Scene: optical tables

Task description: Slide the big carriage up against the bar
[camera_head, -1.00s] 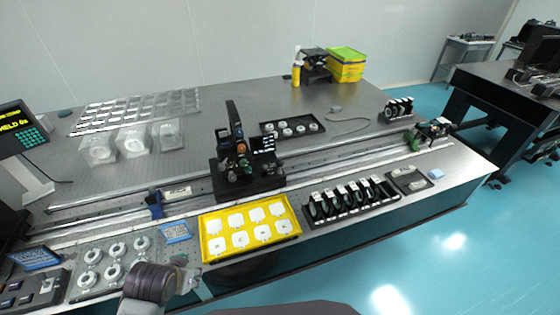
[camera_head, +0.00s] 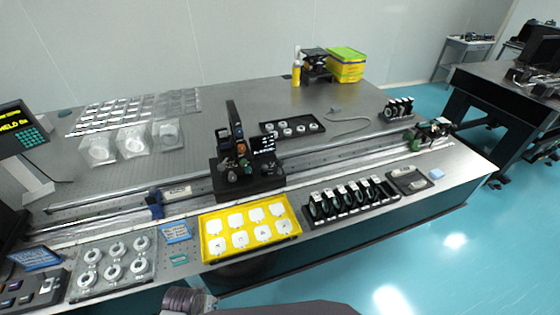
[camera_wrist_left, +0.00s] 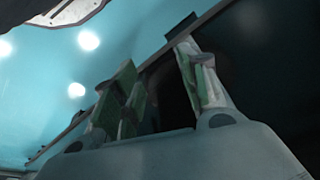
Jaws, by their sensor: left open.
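The big carriage (camera_head: 248,182) is a black block on the long rail in the middle of the head view. It carries a tall black upright and several small optical parts. A blue piece (camera_head: 155,206) stands on the rail to its left, with a gap of rail between them; I cannot tell whether it is the bar. My left arm shows only in part at the bottom edge of the head view, well short of the carriage. In the left wrist view my left gripper (camera_wrist_left: 158,60) has its green-padded fingers apart and empty. My right gripper is not seen.
A yellow tray (camera_head: 205,250) of white pieces lies at the table's front edge, before the carriage. A rack of black-framed optics (camera_head: 350,210) stands to its right, a plate of rings (camera_head: 82,278) to its left. A green and black unit (camera_head: 430,130) sits at the rail's right end.

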